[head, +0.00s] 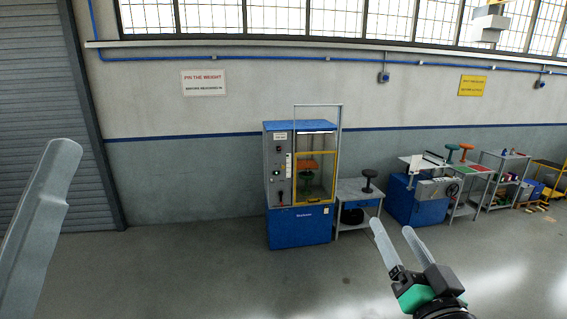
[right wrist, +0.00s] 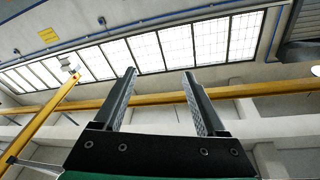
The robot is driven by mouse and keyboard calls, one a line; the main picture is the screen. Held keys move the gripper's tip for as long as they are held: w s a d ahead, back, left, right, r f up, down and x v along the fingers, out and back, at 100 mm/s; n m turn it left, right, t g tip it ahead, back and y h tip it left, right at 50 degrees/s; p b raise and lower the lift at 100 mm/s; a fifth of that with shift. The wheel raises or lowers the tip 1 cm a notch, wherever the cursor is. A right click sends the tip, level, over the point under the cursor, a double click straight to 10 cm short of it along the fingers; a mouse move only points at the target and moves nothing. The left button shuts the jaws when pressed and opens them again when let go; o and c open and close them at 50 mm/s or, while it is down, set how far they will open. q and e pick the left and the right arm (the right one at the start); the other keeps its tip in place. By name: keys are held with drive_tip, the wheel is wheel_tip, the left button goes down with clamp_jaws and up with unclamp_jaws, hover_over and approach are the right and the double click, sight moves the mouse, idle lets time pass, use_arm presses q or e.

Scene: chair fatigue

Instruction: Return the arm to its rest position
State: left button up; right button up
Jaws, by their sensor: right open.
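My right gripper (head: 392,225) is in the lower right of the head view, raised in front of the floor. Its two fingers stand apart with nothing between them. In the right wrist view the same gripper (right wrist: 159,72) is open and empty, pointing up toward the windows and ceiling. A large pale grey finger-like part (head: 40,225) at the left edge of the head view looks like one finger of my left gripper, very close to the camera. Its other finger is not visible, so its opening cannot be judged.
A blue test machine (head: 298,226) with a yellow-framed window stands against the wall. A small table (head: 358,195) with a dark stool is beside it. The floor (head: 200,270) in front is clear.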

drive_tip(key=s+a+r+n+t+y, duration=0.1)
drive_tip(key=s+r+n+t, duration=0.3)
drive_tip(key=s+r, duration=1.5)
drive_tip(key=t, duration=0.3)
drive_tip(key=shift+y, duration=0.3)
drive_tip(key=shift+r, duration=0.1)
